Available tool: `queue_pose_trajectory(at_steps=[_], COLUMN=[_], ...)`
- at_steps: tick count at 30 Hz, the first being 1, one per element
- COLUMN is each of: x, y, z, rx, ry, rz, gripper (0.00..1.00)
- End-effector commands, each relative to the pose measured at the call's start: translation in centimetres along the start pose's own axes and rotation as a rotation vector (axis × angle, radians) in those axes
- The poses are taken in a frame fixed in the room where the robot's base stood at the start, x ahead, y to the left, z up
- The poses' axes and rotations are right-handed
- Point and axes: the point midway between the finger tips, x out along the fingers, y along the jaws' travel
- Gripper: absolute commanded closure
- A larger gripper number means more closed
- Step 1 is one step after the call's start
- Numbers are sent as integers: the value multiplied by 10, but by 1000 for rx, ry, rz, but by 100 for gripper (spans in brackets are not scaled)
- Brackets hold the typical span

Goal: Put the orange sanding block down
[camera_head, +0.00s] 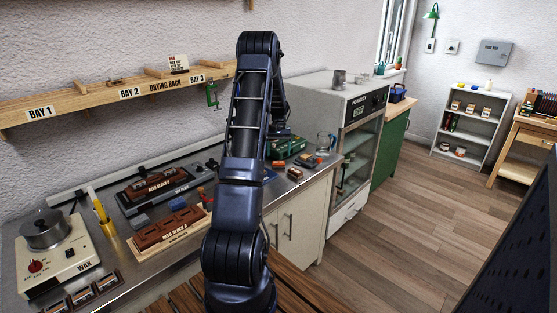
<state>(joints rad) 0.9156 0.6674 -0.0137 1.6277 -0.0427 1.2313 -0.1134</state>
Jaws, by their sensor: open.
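A small orange-red block (305,160), which looks like the orange sanding block, lies on the metal worktop (243,207) to the right of my arm. It is among several small blocks, and its details are too small to make out. My arm rises through the middle of the view and bends down behind itself. My gripper's fingers are hidden behind the arm, so I cannot see how they stand relative to the block.
A brown block (294,173) and a green box (287,146) are close by. A glass jug (325,143) stands near the grey cabinet (335,100). Wooden cradles (172,228), a wax pot (47,230) and a yellow tube (98,208) crowd the left. The drying rack (118,92) hangs above.

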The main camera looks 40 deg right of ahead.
Motion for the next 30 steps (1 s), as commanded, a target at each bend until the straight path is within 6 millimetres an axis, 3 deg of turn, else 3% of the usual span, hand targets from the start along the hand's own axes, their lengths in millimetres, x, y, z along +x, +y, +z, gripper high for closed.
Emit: queue_pose_trajectory(at_steps=[9,22,26,30], x=[-56,-77,-92,-118], y=[-1,-4,-28,-70], z=[0,3,18,51], rx=[-1,-5,-29,-76], ry=[1,3,29,80], rz=[1,2,13,32], gripper=[20,20,20,20])
